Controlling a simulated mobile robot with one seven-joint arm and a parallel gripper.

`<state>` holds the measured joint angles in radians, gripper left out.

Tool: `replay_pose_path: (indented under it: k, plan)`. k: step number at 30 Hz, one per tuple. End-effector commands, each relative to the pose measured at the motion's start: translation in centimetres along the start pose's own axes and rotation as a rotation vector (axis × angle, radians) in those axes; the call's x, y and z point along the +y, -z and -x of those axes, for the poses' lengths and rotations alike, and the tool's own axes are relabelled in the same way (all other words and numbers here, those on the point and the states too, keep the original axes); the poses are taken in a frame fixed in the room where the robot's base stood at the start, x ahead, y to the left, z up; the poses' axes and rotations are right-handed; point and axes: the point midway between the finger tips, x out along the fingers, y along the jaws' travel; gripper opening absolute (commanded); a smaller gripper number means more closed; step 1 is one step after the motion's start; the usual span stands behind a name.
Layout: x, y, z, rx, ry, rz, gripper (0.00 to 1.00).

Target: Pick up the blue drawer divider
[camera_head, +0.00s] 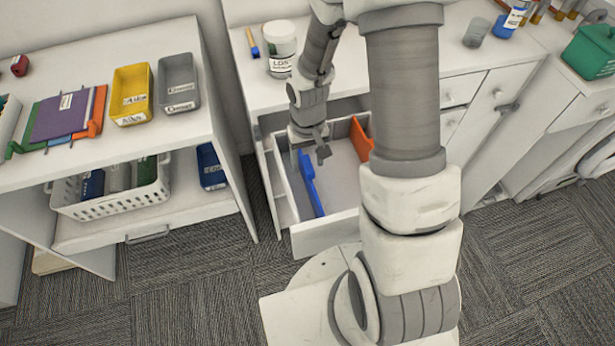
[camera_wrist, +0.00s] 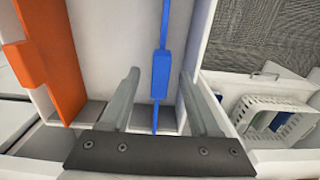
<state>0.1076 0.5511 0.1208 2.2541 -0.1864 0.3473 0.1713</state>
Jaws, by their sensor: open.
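The blue drawer divider (camera_head: 309,184) stands on edge in the open white drawer (camera_head: 330,226), running front to back left of the drawer's middle. In the wrist view the blue divider (camera_wrist: 160,75) runs between the two fingers of my gripper (camera_wrist: 160,88). The fingers are apart and neither visibly touches it. My gripper also shows in the head view (camera_head: 312,150), over the back part of the drawer by the divider's far end. My arm hides part of the drawer's right side.
An orange divider (camera_head: 360,138) stands in the same drawer to the right. The drawer walls are close around my gripper. A white basket (camera_head: 112,198) sits on the left shelf. A white labelled tub (camera_head: 281,48) stands on the counter above.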

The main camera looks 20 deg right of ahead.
Motion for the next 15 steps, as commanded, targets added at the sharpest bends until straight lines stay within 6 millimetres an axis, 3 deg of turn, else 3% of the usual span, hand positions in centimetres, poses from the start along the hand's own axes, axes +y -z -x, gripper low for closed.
replay_pose_path:
  k: [4, 12, 15]
  plan:
    - [0.0, 0.1, -1.5, 0.0, 0.0, 0.0, 0.62]
    - [0.0, 0.1, -1.7, 0.002, 0.0, 0.0, 0.62]
    - [0.0, 0.1, -1.7, 0.002, 0.0, 0.0, 0.48]
